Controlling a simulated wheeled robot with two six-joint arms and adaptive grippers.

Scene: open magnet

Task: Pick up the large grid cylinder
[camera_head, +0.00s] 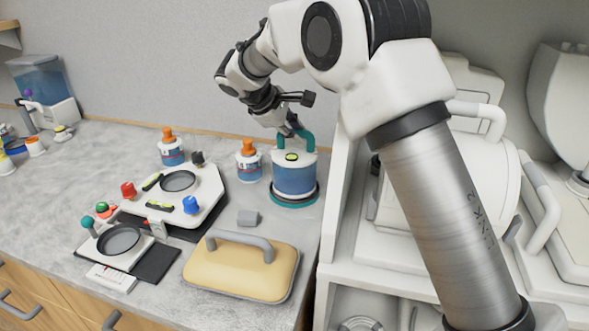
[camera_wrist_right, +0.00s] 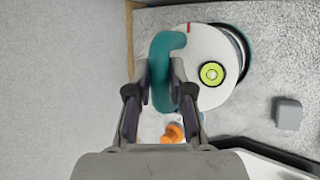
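The large grid cylinder (camera_head: 294,177) stands upright on the counter beside the white cabinet. It has a blue body, a white top with a yellow-green dot, a teal base and a teal handle (camera_head: 307,140). My right gripper (camera_head: 291,130) reaches down to the handle from above. In the right wrist view, the fingers (camera_wrist_right: 163,88) lie on both sides of the teal handle (camera_wrist_right: 163,70), with no clear gap, and look shut on it. The white top (camera_wrist_right: 213,50) shows to the right of the fingers. My left gripper is not in view.
Two orange-capped bottles (camera_head: 249,160) (camera_head: 171,148) stand left of the cylinder. A small grey block (camera_head: 248,218) and a yellow handled case (camera_head: 240,272) lie in front. A white device (camera_head: 168,206) with knobs sits left. The white cabinet (camera_head: 337,190) is close on the right.

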